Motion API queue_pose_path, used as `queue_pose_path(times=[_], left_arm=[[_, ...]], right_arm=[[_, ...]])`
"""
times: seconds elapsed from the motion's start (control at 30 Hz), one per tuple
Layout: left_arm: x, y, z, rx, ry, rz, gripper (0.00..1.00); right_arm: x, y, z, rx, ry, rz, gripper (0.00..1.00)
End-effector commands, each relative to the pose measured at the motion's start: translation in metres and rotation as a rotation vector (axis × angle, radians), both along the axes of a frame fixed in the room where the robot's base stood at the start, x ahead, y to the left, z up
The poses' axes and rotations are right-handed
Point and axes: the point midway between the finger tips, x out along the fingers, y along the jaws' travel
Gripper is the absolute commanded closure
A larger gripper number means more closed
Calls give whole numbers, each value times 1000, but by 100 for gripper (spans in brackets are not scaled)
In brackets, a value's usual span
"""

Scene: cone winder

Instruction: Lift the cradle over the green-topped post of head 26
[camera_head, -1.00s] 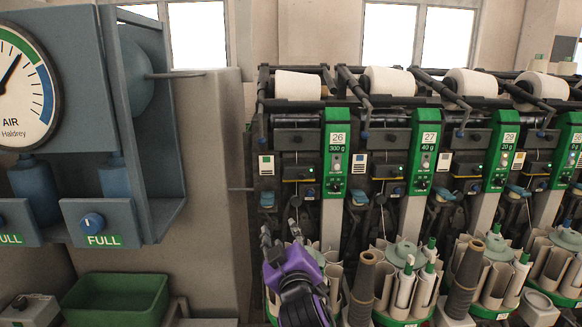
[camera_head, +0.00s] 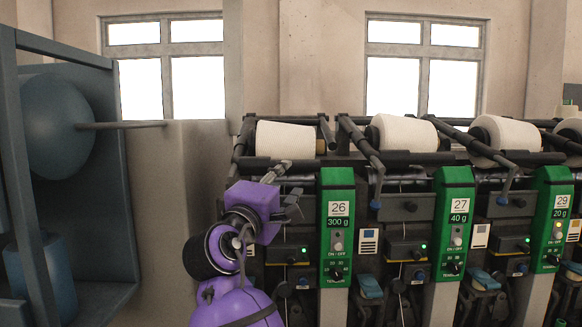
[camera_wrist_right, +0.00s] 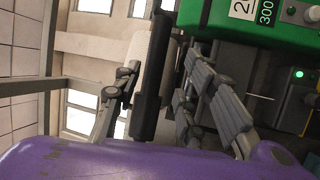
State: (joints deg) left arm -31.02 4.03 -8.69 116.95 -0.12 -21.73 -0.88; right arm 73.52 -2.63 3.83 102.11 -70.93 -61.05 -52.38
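Head 26 has a green-topped post (camera_head: 338,228) with the number 26 and 300 g on it. It also shows at the top of the right wrist view (camera_wrist_right: 235,18). A white yarn package (camera_head: 285,140) sits above and left of the post, in a dark cradle whose arm (camera_head: 328,135) is at its right end. My purple right gripper (camera_head: 288,188) is left of the post, just below the package. Its fingers (camera_wrist_right: 160,85) are spread, with a dark bar (camera_wrist_right: 153,70) showing between them; I cannot tell whether they touch it. My left gripper is not in view.
Heads 27 (camera_head: 454,225) and 29 (camera_head: 553,220) stand to the right with their own packages and cradle arms. A blue-grey cabinet (camera_head: 75,190) with a rod (camera_head: 120,125) stands at the left. A plain wall lies between cabinet and machine.

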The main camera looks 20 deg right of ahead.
Motion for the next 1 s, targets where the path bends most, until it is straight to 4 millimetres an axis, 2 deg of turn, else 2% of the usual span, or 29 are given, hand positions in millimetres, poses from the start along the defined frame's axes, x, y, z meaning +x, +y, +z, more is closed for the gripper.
queue_pose_path(times=[0.3, 0.5, 0.87, 1.0], left_arm=[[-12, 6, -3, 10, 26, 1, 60], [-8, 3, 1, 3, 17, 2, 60], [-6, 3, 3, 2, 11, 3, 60], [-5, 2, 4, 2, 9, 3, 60]], right_arm=[[34, -28, 14, -5, -3, 1, 62], [52, -42, 18, -4, -1, 3, 62], [57, -45, 18, -2, -3, 5, 62], [57, -45, 18, -2, -3, 5, 81]])
